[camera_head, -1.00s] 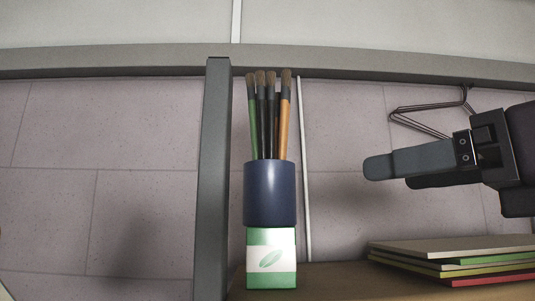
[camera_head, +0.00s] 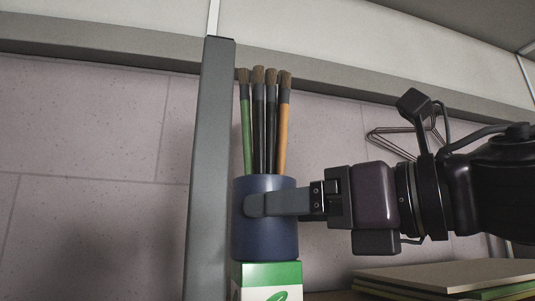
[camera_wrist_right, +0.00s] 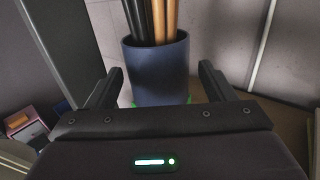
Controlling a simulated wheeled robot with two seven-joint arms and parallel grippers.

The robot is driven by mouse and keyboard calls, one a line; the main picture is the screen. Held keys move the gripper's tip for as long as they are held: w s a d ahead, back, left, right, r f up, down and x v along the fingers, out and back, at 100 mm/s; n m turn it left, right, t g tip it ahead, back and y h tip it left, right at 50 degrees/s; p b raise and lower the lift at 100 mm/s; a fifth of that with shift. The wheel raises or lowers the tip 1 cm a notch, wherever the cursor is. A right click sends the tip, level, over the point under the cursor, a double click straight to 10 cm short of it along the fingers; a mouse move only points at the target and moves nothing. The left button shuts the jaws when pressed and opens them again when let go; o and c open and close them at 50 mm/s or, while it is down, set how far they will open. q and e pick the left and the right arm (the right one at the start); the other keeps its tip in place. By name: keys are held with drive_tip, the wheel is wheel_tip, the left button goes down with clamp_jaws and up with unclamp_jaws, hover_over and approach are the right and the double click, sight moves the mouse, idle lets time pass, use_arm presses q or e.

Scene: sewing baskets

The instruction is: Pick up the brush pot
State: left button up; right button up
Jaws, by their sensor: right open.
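The brush pot (camera_head: 280,240) is a dark blue cylinder holding several upright brushes with green, black and orange handles. It stands upright on a green and white box (camera_head: 268,276). My right gripper (camera_head: 262,206) reaches in from the right, with one finger in front of the pot. In the right wrist view, the pot (camera_wrist_right: 157,72) is ahead, between the lines of the two spread fingers of the open right gripper (camera_wrist_right: 157,85). I cannot tell whether the fingers touch it. The far finger is hidden in the head view. My left gripper is not in view.
A grey upright post (camera_head: 207,170) stands close to the left of the pot. A stack of flat books or folders (camera_head: 450,277) lies at the lower right, below my right arm. A dark wire hanger (camera_head: 400,135) hangs behind on the right.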

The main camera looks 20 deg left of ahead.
drive_tip(key=x, duration=0.3)
drive_tip(key=shift+a+r+p, duration=0.15)
drive_tip(key=shift+p, duration=0.25)
drive_tip(key=shift+x, duration=1.05)
drive_tip(key=shift+s, duration=0.1)
drive_tip(key=shift+s+d, duration=0.1)
drive_tip(key=shift+d, duration=0.4)
drive_tip(key=c, duration=0.4)
drive_tip(key=shift+a, duration=0.1)
drive_tip(key=c, duration=0.5)
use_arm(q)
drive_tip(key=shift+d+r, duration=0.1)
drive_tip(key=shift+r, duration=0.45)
use_arm(e)
drive_tip(key=shift+a, duration=0.1)
drive_tip(key=shift+c, duration=0.3)
